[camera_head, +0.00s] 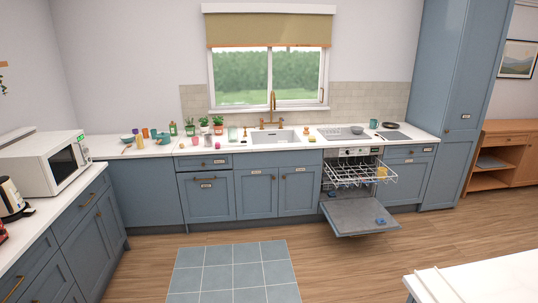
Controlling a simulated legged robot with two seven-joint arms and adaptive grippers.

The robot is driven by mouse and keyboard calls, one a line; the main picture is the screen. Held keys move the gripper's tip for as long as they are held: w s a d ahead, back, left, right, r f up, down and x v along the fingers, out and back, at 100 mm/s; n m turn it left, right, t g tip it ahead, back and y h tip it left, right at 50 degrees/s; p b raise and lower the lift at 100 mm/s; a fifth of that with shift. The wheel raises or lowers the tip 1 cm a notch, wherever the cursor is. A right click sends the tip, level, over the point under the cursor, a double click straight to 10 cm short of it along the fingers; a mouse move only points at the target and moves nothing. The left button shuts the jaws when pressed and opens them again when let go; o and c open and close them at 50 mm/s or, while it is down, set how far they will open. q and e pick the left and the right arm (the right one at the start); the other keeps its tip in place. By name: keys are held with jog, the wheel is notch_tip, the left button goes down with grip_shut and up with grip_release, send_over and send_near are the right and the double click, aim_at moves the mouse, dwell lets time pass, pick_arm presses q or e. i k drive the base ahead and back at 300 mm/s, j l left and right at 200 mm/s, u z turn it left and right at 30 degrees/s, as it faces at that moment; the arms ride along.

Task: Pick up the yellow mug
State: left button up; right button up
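A small yellow mug-like item (382,171) sits at the right end of the pulled-out upper rack (350,180) of the open dishwasher (352,153). Its handle is too small to make out. Another small yellow item (139,143) stands on the counter at the left, among several cups and bowls; I cannot tell what it is. Neither of my grippers is in view.
The dishwasher door (358,216) is folded down over the floor, with small blue items on it. A blue tiled mat (234,271) lies in front of the cabinets. A white worktop (485,280) fills the lower right. The wooden floor between is clear.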

aim_at(383, 175)
jog(key=i, duration=0.7)
jog(key=i+j+z, duration=0.1)
jog(key=i, duration=0.65)
jog(key=i+j+z, duration=0.1)
jog(key=i, duration=0.6)
jog(key=i+l+z, duration=0.25)
jog(key=i+z, duration=0.15)
jog(key=i+l+z, duration=0.15)
jog(key=i+z, duration=0.7)
jog(key=i+j+z, duration=0.15)
jog(key=i+z, duration=0.3)
jog(key=i+j+z, duration=0.4)
jog(key=i+l+z, duration=0.3)
jog(key=i, duration=0.75)
jog(key=i+z, duration=0.3)
jog(key=i, duration=0.75)
jog(key=i+j+u, duration=0.1)
jog(key=i+u, duration=0.4)
jog(key=i+l+u, duration=0.2)
jog(key=i+u, duration=0.25)
jog(key=i, duration=0.2)
jog(key=i+l+u, duration=0.35)
jog(key=i+u, duration=0.15)
jog(key=i, duration=0.1)
